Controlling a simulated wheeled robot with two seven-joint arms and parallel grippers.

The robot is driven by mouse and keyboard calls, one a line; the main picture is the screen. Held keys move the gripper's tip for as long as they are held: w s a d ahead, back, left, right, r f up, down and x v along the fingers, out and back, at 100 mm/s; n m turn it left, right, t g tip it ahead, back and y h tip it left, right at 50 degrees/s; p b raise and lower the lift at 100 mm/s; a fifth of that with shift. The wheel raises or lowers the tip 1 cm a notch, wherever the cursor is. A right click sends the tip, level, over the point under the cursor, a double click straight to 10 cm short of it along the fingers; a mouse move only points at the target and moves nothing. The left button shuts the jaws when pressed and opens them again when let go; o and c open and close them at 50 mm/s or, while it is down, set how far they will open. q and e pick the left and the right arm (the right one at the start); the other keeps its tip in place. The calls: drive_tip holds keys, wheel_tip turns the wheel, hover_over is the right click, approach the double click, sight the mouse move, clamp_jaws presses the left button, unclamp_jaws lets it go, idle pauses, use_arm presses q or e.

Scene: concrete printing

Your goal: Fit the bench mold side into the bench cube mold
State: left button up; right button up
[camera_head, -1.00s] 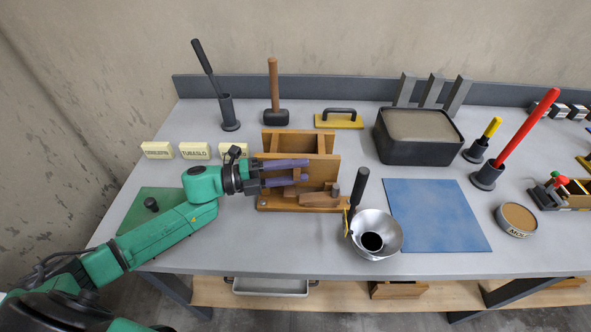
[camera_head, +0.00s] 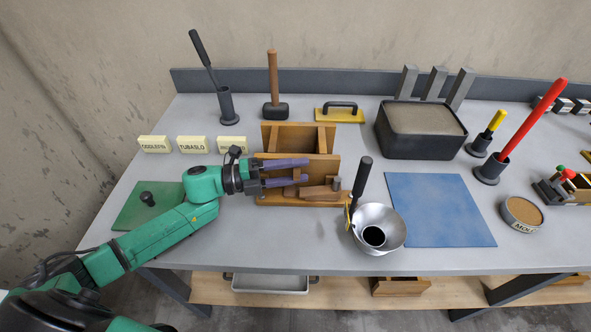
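The bench cube mold (camera_head: 301,133) is an open wooden box in the middle of the bench, with wooden walls and a front base ledge. The bench mold side (camera_head: 328,166) is a flat wooden panel standing upright along the mold's front, with a small wooden grip block on its face. My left gripper (camera_head: 304,172) comes in from the left. Its two purple fingers lie above and below the block and appear closed on it. The fingers hide part of the panel. I cannot tell whether the panel's lower edge is fully seated. My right gripper is not in view.
A wooden clamp piece (camera_head: 320,192) sits at the mold's front ledge. A metal funnel (camera_head: 392,219) and a dark-handled tool (camera_head: 362,177) stand close on the right. Behind are a mallet (camera_head: 275,109) and yellow float (camera_head: 329,116). The blue mat (camera_head: 440,212) is clear.

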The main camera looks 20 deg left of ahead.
use_arm(q)
drive_tip(key=o, duration=0.3)
drive_tip(key=shift+r, duration=0.1)
drive_tip(key=b+v, duration=0.1)
drive_tip(key=v, duration=1.3)
drive_tip(key=shift+s+a, duration=0.15)
drive_tip(key=shift+a, duration=0.15)
drive_tip(key=shift+d, duration=0.1)
